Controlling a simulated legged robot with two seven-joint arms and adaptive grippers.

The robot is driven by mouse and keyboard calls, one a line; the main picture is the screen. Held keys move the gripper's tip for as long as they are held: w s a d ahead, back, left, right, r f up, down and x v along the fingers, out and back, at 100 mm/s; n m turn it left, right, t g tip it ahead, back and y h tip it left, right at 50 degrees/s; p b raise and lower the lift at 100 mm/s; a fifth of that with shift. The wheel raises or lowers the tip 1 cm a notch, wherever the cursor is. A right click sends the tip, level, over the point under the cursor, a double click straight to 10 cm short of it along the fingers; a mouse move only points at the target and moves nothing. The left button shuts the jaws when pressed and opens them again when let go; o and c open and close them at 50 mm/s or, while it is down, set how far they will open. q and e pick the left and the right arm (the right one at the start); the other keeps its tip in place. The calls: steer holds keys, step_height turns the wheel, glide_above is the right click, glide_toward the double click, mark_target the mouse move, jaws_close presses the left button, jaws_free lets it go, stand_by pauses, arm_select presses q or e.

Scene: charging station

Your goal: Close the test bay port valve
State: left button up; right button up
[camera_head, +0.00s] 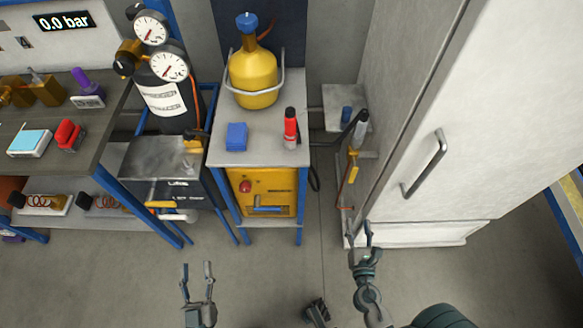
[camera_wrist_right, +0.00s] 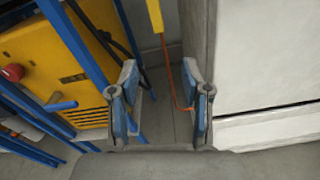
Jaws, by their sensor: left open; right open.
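A brass valve-like block (camera_head: 40,88) with a small grey lever sits on the dark workbench at the left in the head view, below a "0.0 bar" display (camera_head: 65,20). I cannot tell for certain whether it is the test bay port valve, nor its lever's state. My left gripper (camera_head: 197,270) is open and empty over the floor, to the right of and nearer than the bench. My right gripper (camera_head: 359,236) is open and empty by the lower edge of the white cabinet. It also shows open in the right wrist view (camera_wrist_right: 161,85).
The workbench (camera_head: 108,112) holds a purple-topped item, a red item and a cyan-topped box. A black cylinder with gauges (camera_head: 165,90) and a stand (camera_head: 260,135) with a yellow cylinder (camera_head: 253,78) are in the middle. The white cabinet (camera_head: 470,110) bounds the right.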

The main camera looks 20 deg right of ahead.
steer(key=r+n, duration=0.2)
steer(key=p, duration=0.2)
glide_toward(353, 177)
steer(key=w, duration=0.2)
steer(key=shift+t, duration=0.3)
steer(key=x, duration=0.8)
steer(key=shift+s+d+f, duration=0.2)
steer(key=shift+d+f, duration=0.2)
steer(key=shift+w+d, duration=0.2)
steer(key=shift+w, duration=0.25)
arm_select(q)
steer(key=f+g, duration=0.2)
steer(key=a+f+g+y, duration=0.1)
steer(key=shift+s+f+g, duration=0.1)
steer(key=shift+s+g, duration=0.2)
arm_select(e)
jaws_close()
